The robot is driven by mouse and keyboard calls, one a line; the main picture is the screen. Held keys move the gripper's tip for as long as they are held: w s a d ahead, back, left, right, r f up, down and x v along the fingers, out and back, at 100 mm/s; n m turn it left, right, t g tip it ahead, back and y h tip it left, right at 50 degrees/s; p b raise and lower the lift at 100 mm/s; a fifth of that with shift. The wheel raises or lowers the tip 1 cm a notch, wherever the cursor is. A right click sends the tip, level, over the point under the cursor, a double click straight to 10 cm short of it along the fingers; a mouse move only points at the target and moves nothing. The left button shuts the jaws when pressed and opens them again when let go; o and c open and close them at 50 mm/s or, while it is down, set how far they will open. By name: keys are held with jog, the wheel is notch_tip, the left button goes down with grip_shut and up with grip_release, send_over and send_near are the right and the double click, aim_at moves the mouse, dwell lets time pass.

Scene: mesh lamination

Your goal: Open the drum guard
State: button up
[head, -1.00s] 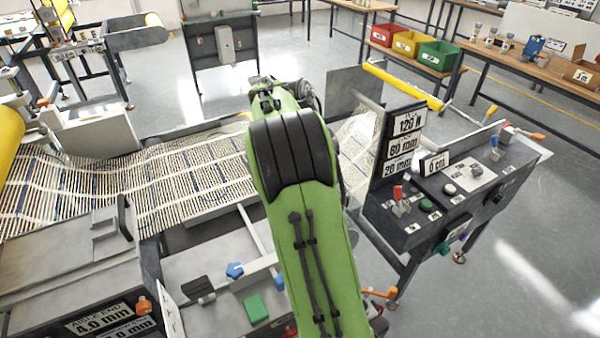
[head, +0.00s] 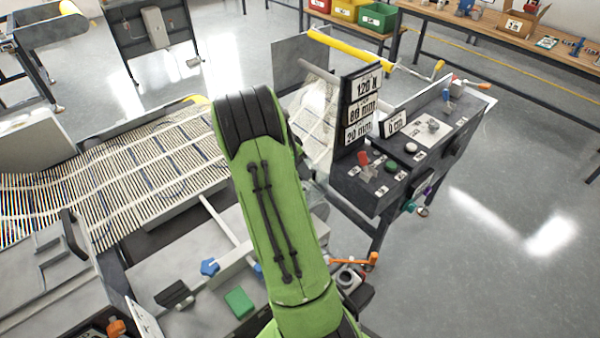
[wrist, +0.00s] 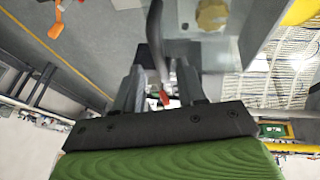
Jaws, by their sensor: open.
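My gripper (wrist: 163,74) is open in the wrist view, its two dark fingers apart. A dark upright bar (wrist: 155,35) shows in line with the gap between them; I cannot tell whether it touches a finger. A grey plate with a yellow knob (wrist: 212,14) is just beyond, to the right. A small red tip (wrist: 165,98) shows between the fingers. In the head view my green arm hides the gripper and much of the machine behind it. I cannot pick out the drum guard for certain in either view.
The striped mesh (head: 150,160) runs across the machine at left. A control console (head: 400,165) with labels stands right of my arm. An orange handle (head: 362,260) sticks out close to the arm. A green block (head: 240,302) and blue knob (head: 209,267) are at left. The right floor is clear.

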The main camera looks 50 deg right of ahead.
jog(key=shift+d+f, duration=0.2)
jog(key=shift+f, duration=0.45)
jog(key=shift+s, duration=0.1)
grip_shut()
jog(key=shift+r, duration=0.15)
